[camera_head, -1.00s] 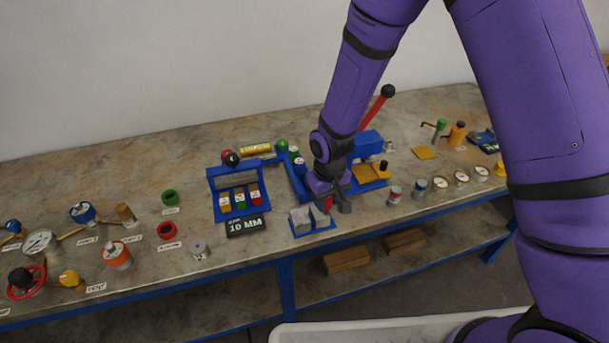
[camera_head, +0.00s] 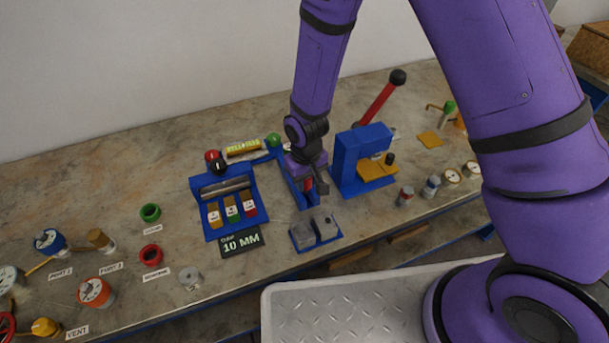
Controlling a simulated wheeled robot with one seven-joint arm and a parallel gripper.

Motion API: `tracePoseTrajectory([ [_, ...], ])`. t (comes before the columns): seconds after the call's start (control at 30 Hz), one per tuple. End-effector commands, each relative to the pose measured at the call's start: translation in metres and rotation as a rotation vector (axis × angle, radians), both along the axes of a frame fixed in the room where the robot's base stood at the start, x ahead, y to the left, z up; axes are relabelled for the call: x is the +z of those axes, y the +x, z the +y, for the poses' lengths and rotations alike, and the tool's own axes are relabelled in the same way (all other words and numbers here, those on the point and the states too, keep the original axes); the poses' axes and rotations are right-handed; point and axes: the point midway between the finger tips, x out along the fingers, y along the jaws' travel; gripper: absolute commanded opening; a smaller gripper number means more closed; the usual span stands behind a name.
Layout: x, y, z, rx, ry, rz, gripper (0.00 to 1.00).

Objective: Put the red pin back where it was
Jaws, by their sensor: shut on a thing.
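The red pin (camera_head: 309,186) is a small red piece between the fingers of my gripper (camera_head: 311,189). My gripper is shut on it, pointing down. It is over or just in front of a narrow blue tray (camera_head: 289,176) on the workbench. My gripper and arm hide much of this tray, and I cannot tell whether the pin touches it. Two grey blocks (camera_head: 313,232) sit on a small blue base just in front of my gripper.
A blue press (camera_head: 347,160) with a red lever stands close to the right of my gripper. A blue rack (camera_head: 212,187) with coloured tags and a 10 MM sign (camera_head: 241,242) are to the left. Flanged vessels and labels fill the far left bench.

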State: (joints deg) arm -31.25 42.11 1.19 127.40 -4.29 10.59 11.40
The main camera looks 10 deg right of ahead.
Motion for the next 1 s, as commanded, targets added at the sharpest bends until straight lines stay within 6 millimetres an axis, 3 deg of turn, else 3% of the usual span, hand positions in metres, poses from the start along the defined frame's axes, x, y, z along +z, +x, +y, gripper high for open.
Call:
tracePoseTrajectory([
  [0.1, -0.012, -0.005, 0.000, 0.002, 0.000, 0.001, 0.09],
  [0.7, -0.021, -0.005, 0.000, 0.001, 0.000, 0.000, 0.09],
  [0.73, -0.021, -0.005, 0.000, 0.001, 0.000, 0.000, 0.42],
  [0.8, -0.021, -0.005, 0.000, 0.001, 0.000, 0.000, 0.58],
  [1.0, -0.021, -0.005, 0.000, 0.001, 0.000, -0.001, 0.61],
])
